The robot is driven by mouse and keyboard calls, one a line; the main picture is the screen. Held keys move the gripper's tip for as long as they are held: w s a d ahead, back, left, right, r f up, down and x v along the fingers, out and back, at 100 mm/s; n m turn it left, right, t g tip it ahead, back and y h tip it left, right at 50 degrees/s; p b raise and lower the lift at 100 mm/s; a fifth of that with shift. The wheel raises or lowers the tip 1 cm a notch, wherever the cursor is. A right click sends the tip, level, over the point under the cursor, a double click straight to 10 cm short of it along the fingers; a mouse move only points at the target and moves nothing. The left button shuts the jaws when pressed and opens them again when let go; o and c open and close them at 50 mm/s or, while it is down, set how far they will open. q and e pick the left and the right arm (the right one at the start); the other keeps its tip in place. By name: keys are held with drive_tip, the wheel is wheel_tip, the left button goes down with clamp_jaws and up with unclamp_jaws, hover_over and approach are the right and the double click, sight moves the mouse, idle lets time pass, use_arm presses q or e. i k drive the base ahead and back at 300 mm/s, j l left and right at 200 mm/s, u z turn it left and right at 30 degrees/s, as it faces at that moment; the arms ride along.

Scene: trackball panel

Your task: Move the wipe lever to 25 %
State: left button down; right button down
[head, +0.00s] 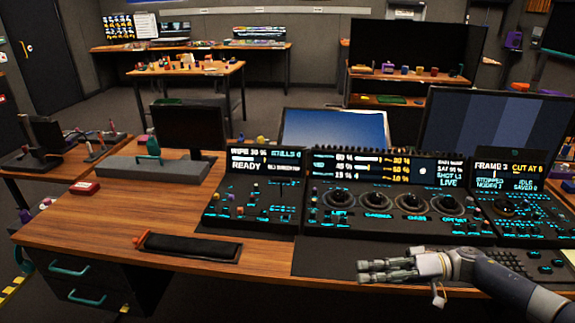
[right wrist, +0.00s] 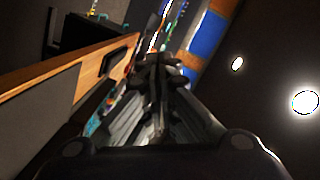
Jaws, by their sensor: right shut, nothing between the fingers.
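The left panel (head: 254,213) of the console is dark with lit cyan markings. Its screen (head: 265,160) shows "READY" and a line that seems to read wipe 30 %, too small to be sure. I cannot clearly pick out the wipe lever among the small controls there. My right gripper (head: 362,272) is shut and empty, in front of the console's middle panel and near the desk's front edge, pointing left. It is apart from the left panel. In the right wrist view, its closed fingers (right wrist: 156,75) reach away from the camera. My left gripper is not in view.
The middle panel (head: 327,222) has several trackballs, and the right panel (head: 521,209) stands beside it. Monitors stand behind the console. The desk's left middle is clear.

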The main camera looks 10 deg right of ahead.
sight(276, 180)
drive_tip(key=i, duration=1.75)
